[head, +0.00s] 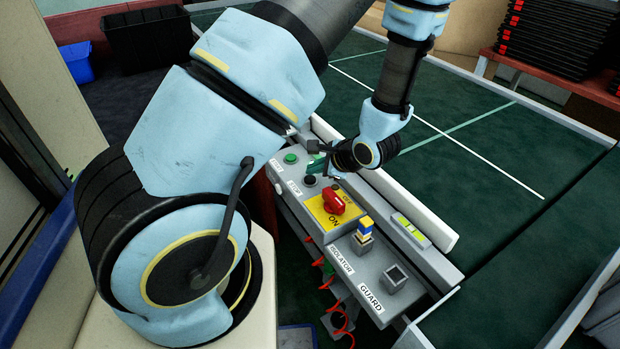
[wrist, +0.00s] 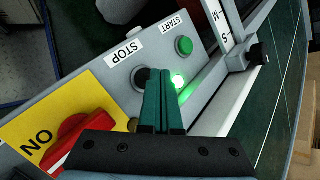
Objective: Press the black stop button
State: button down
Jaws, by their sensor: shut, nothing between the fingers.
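The black stop button (head: 309,181) sits on the grey control panel (head: 352,254), below the green start button (head: 290,158). In the wrist view the black button (wrist: 140,77) shows beside the STOP label, partly hidden by my fingers. My gripper (head: 317,166) is shut and empty, with green fingers pointing at the panel close to the button. In the wrist view the fingertips of my gripper (wrist: 161,71) overlap the button's right edge. I cannot tell whether they touch it.
A red isolator switch (head: 333,203) on a yellow plate is close to the stop button. A blue-and-yellow block (head: 364,229) stands on the panel. A lit green lamp (wrist: 178,81) glows beside my fingers. A white rail (head: 420,208) separates the panel from the dark green conveyor (head: 480,130).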

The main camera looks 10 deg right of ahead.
aim_at(314, 180)
jog(key=shift+f+p, duration=0.4)
jog(key=shift+p, duration=0.1)
jog(key=shift+f, duration=0.4)
dwell(0.8)
jog(key=shift+r+p, duration=0.85)
jog(key=shift+p, duration=0.7)
notch_tip(314, 180, up, 5)
jog(key=p, duration=0.6)
jog(key=shift+p, duration=0.35)
